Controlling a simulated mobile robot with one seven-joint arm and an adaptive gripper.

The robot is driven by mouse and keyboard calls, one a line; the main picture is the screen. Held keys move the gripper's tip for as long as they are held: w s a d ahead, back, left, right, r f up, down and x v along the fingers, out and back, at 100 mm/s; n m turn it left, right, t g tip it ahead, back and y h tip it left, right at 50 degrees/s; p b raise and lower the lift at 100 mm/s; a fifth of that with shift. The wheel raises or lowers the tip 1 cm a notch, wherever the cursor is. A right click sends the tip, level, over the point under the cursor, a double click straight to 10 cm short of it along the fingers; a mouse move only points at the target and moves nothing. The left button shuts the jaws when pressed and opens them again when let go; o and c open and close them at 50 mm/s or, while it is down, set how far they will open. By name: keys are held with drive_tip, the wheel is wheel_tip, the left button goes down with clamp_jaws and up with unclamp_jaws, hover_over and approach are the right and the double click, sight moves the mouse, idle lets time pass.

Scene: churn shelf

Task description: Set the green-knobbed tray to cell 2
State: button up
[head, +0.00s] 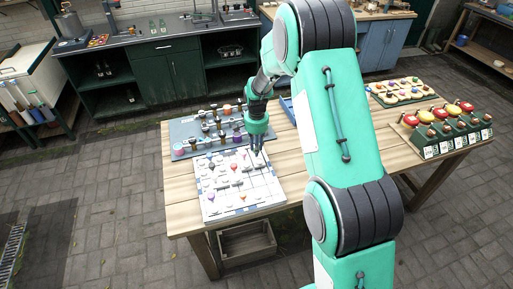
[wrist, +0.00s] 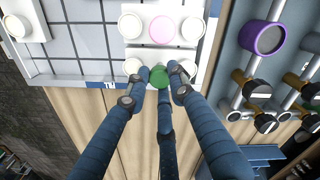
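The green knob (wrist: 159,76) shows in the wrist view at the edge of the white gridded board (wrist: 75,60), on a small white tray (wrist: 190,57) with pale round pieces. My gripper (wrist: 158,88) has its dark blue fingers spread around the knob, with a gap at the left finger. It looks open; the contact at the right finger is unclear. In the head view my gripper (head: 257,151) is over the back right part of the board (head: 262,200). The green knob cannot be made out there. I cannot read which cell is number 2.
A grey rack (head: 185,130) with rods and a purple cup (wrist: 268,38) stands close behind the board. A blue tray (head: 288,108) is behind my arm. Another board (head: 402,91) and a stand with red and yellow tops (head: 445,135) are at the right.

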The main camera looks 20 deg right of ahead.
clamp_jaws()
drive_tip(key=shift+s+p, duration=0.4)
drive_tip(key=shift+s, duration=2.6)
drive_tip(key=o, duration=1)
unclamp_jaws()
drive_tip(key=shift+r, duration=6)
